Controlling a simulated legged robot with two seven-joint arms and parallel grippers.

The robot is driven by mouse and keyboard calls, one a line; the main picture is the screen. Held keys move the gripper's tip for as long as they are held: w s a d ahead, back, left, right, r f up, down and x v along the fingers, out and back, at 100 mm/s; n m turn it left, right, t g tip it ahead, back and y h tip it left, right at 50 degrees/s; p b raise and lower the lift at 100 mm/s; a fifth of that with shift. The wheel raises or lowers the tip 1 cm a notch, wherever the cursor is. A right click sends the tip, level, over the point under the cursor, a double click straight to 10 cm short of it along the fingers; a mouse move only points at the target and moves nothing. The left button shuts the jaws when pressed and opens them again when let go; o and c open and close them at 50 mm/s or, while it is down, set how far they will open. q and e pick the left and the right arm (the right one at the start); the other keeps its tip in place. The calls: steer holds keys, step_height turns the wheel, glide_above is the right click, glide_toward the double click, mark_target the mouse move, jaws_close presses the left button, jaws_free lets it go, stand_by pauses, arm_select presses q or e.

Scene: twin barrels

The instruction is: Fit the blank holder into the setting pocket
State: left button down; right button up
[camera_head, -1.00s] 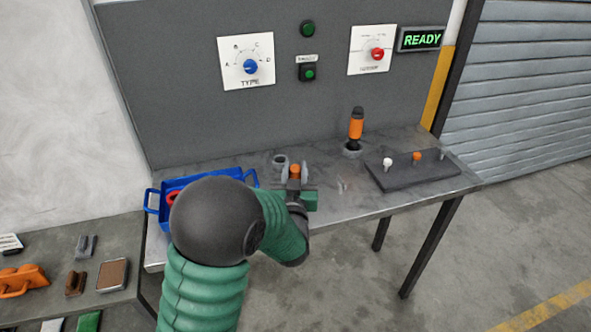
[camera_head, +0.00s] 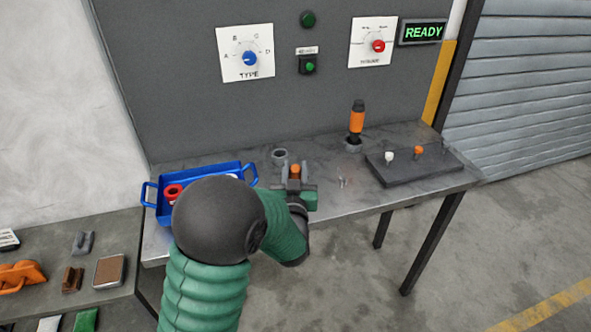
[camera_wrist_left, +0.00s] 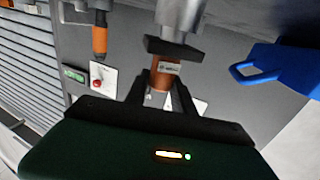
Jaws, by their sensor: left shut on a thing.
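My left gripper (camera_head: 295,184) is at the front of the bench, shut on the orange blank holder (camera_head: 295,170). In the left wrist view, which is upside down, the holder (camera_wrist_left: 165,76) shows an orange body with a small label between the fingers. A black collar and a grey cylinder lie beyond it, toward the bench; I cannot tell whether the cylinder is part of the holder. An empty-looking grey ring pocket (camera_head: 279,155) stands on the bench just behind and left of the held holder. My right gripper is not in view.
A black and orange tool (camera_head: 357,118) stands in another grey ring (camera_head: 353,145). A dark rack (camera_head: 415,165) with pegs is at right. A blue tray (camera_head: 246,170) with a red ring (camera_head: 173,191) is at left. The dial panel (camera_head: 290,60) closes the back.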

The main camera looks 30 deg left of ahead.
arm_select(q)
steer(key=shift+f+b, duration=0.55)
steer(key=shift+f, duration=0.1)
steer(key=c, duration=1)
jaws_free()
steer(key=shift+s+d, duration=0.2)
steer(key=shift+s, duration=0.05)
steer(key=v, duration=0.7)
steer(key=shift+s+d, duration=0.15)
steer(key=shift+s, duration=0.1)
steer(key=p+v, duration=0.8)
steer(key=p, duration=0.8)
steer(key=shift+s+d+p, duration=0.15)
steer(key=shift+s+p, duration=0.15)
steer(key=shift+f, duration=0.15)
